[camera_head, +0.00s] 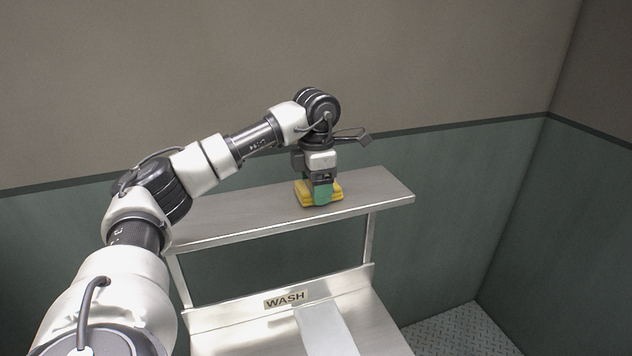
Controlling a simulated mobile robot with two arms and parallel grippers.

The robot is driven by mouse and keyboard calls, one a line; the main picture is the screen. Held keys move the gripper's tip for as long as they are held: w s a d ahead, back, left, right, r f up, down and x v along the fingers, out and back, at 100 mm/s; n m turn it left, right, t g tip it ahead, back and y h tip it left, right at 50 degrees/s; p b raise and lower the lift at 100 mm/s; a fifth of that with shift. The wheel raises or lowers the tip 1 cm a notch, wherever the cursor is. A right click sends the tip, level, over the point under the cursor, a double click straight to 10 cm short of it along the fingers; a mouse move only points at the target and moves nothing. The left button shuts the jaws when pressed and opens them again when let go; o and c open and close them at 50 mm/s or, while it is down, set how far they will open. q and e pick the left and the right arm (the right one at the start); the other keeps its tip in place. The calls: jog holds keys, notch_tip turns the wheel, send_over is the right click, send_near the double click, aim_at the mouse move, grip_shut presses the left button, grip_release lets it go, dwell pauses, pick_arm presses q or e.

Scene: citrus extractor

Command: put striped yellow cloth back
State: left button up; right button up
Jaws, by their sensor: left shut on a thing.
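The yellow cloth (304,194) looks like a small folded yellow block on the raised metal shelf (240,219), right of its middle. A green patch shows at the front, between the gripper's fingers and the cloth. The cloth is at the shelf's surface; I cannot tell whether it touches it. The gripper hides part of the cloth. My right gripper is not in view.
Below the shelf is a metal counter (240,338) with a "WASH" label (286,298) on its back edge. A pale strip (325,330) lies on the counter. Shelf posts stand at both sides. A wall is close behind; the shelf's right end is clear.

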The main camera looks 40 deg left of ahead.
pick_arm(q)
jog(key=shift+d+f, duration=0.1)
jog(key=shift+f, duration=0.1)
jog(key=o, duration=0.8)
